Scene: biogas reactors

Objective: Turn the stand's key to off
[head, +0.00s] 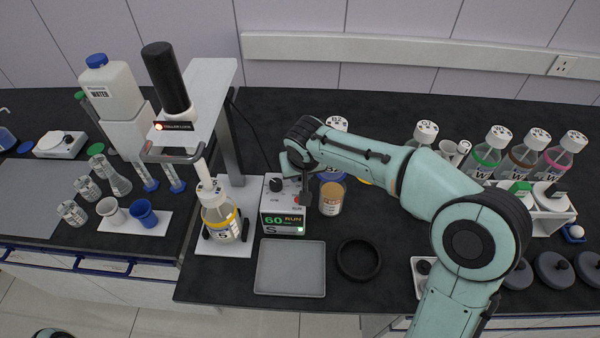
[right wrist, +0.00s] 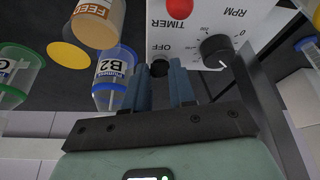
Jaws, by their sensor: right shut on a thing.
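The stand's white control box (head: 284,212) sits at the foot of the stirrer stand (head: 226,150). Its display reads "60 RUN" in green, and a small green light shows below. In the right wrist view the box top (right wrist: 190,25) has an RPM knob (right wrist: 215,50), a red TIMER button (right wrist: 180,10) and the dark key (right wrist: 160,71) beside the OFF mark. My right gripper (right wrist: 163,78) is shut on the key, its fingers on either side and hiding part of it. In the head view this gripper (head: 305,197) is at the box's right edge, mostly covering the key.
A bottle marked 5 (head: 221,222) stands on the stand base. A feed jar (head: 331,198) is close right of the gripper; bottle B2 (right wrist: 113,78) is also near. An empty grey tray (head: 290,267) and black ring (head: 359,260) lie in front.

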